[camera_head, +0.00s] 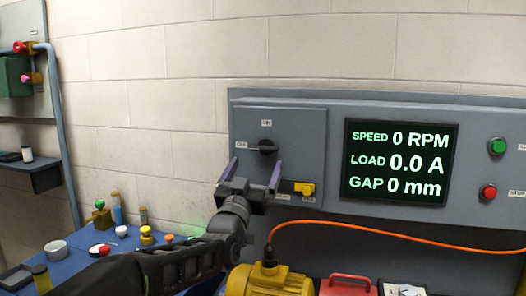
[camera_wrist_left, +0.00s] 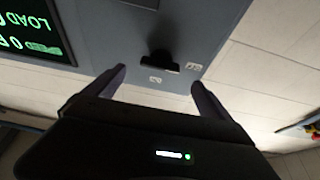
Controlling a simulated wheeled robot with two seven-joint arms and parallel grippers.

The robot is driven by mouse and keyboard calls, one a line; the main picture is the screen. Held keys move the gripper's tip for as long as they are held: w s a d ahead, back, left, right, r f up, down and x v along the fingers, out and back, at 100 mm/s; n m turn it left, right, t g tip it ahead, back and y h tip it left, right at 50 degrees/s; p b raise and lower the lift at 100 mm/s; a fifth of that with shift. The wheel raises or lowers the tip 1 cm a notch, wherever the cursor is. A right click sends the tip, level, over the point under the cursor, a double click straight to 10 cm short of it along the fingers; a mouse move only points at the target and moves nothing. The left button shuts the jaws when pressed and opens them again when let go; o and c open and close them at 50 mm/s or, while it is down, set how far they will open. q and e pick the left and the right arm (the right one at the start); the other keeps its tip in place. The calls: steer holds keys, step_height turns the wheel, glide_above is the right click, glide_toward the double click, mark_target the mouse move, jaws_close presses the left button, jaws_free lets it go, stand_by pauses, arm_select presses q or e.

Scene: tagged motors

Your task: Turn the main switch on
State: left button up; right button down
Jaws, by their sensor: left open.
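The main switch is a black rotary knob (camera_head: 265,147) on the grey panel's left door. Its handle lies horizontally, in line with a small label at its left; another small label sits above it. The knob also shows in the left wrist view (camera_wrist_left: 162,62), upside down there. My left gripper (camera_head: 255,166) is open and empty, its two purple-grey fingers pointing at the panel, just below and in front of the knob. In the left wrist view the fingertips (camera_wrist_left: 158,77) stand on either side of the knob, apparently not touching it. My right gripper is not in view.
A display (camera_head: 400,163) reads 0 RPM, 0.0 A, 0 mm. Green (camera_head: 497,146) and red (camera_head: 488,192) buttons are at right. A yellow motor (camera_head: 268,281) and orange cable (camera_head: 390,240) lie below.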

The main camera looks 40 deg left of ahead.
mark_target(263, 150)
arm_select(q)
steer(key=p+x, duration=0.3)
steer(key=x, duration=0.3)
steer(key=shift+r, duration=0.2)
steer(key=shift+w+a+r, duration=0.1)
steer(key=shift+w+a, duration=0.1)
steer(key=shift+w, duration=0.25)
steer(key=c, duration=1.4)
